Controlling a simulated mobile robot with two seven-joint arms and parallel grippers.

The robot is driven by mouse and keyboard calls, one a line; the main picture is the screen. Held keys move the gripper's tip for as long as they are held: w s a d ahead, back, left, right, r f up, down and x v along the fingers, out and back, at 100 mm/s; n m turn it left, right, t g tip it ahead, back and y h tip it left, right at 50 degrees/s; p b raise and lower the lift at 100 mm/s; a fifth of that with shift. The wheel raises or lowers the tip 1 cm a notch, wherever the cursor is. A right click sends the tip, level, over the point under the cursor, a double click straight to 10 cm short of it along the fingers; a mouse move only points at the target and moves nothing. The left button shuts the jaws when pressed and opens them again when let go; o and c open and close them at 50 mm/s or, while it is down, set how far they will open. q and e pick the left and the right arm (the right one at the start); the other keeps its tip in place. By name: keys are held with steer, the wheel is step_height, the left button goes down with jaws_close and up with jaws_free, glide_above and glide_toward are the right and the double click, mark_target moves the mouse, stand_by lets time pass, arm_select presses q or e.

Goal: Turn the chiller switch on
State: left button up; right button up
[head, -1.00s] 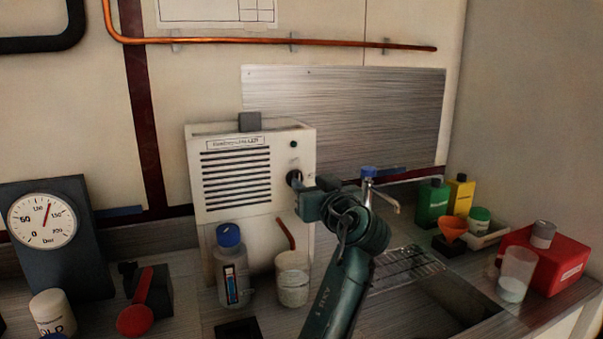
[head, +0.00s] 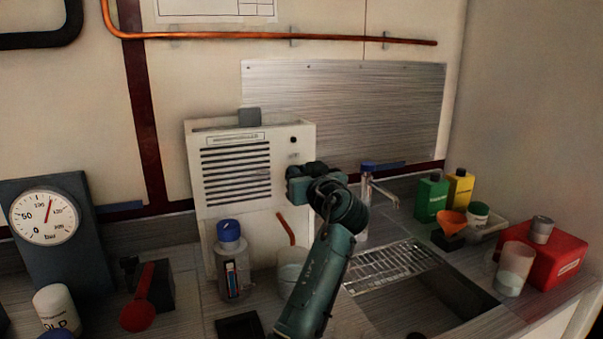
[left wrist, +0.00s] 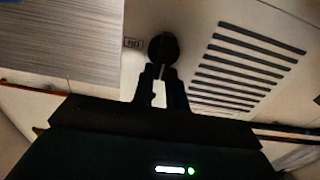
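The chiller (head: 285,217) is a white box with dark louvers, standing against the back wall. Its switch, a round black knob on the right of its front, is hidden behind my left gripper (head: 303,172) in the head view. In the left wrist view the switch (left wrist: 163,46) shows straight ahead beside a small label. The left gripper's fingertips (left wrist: 161,72) are at the knob, close together on either side of its narrow grip, and look shut on it. A dark round spot (head: 293,140) shows above the switch. My right gripper is in neither view.
A blue-capped bottle (head: 231,265) and a beaker (head: 290,270) stand before the chiller, close to my left arm. A tap (head: 366,200) and sink rack (head: 390,267) are to the right. A gauge (head: 44,216) and red-handled valve (head: 138,312) are left.

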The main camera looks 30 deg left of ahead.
arm_select(q)
jaws_close()
